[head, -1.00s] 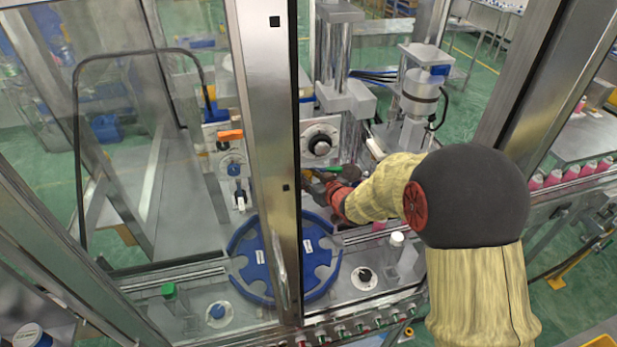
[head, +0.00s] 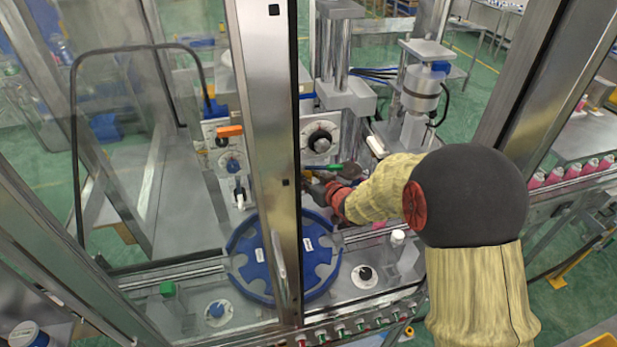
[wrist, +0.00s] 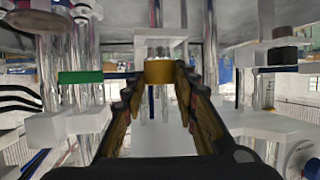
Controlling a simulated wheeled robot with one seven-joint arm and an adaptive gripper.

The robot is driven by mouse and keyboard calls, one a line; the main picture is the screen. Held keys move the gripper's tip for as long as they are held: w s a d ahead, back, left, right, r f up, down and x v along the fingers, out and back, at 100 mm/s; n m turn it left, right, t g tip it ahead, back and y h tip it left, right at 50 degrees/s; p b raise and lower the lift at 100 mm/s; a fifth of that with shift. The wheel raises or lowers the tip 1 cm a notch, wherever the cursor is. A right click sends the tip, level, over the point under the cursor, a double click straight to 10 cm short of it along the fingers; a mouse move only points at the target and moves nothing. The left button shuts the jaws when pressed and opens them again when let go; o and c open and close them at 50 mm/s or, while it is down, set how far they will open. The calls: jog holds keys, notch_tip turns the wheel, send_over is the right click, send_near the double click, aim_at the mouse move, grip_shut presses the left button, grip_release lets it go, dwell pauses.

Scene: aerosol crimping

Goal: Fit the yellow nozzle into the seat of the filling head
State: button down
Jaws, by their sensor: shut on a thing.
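The yellow nozzle (wrist: 159,72) sits between the fingertips of my gripper (wrist: 156,84) in the wrist view, and the fingers are shut on it. A pale, partly clear block of the filling head (wrist: 160,40) is right above the nozzle. The nozzle's top appears to meet its underside, but I cannot tell whether it is inside the seat.
Metal columns and a green bar (wrist: 80,77) stand around the gripper in the wrist view. A blue star wheel (head: 318,272) lies below the gripper in the head view. The door post (head: 268,150) stands close on the left. A dial panel (head: 320,142) is behind.

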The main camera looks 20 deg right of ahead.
jog(key=shift+f+b, duration=0.75)
jog(key=shift+f, duration=0.2)
dwell(0.3)
jog(key=c, duration=1.3)
grip_release()
jog(key=v, duration=1.2)
